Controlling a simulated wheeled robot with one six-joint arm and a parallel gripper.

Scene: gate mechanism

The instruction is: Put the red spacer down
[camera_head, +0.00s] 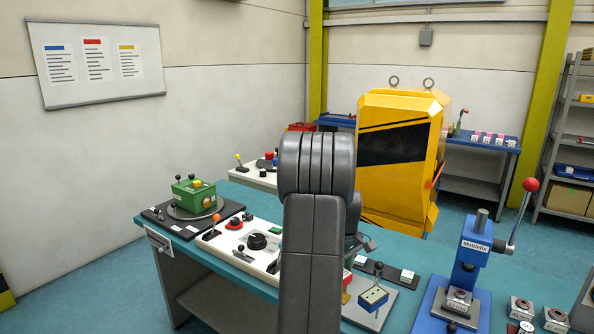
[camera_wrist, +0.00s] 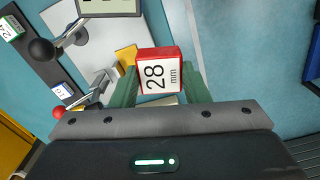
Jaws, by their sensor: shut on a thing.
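The red spacer (camera_wrist: 161,72), a small red block with a white face marked "28 mm", sits between the green fingers of my gripper (camera_wrist: 160,88) in the wrist view. The fingers are shut on it from both sides. In the head view my arm hides most of the gripper. A black strip holds a green spacer (camera_head: 407,275) and a blue spacer (camera_head: 360,261); they also show at the wrist view's left.
A lever with a black knob (camera_wrist: 42,50) and a red-tipped handle (camera_wrist: 58,112) stand near the spacer. A blue press (camera_head: 467,255) with a red-knobbed lever is at the right. The yellow machine cover (camera_head: 400,190) stands behind the teal bench (camera_head: 150,222).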

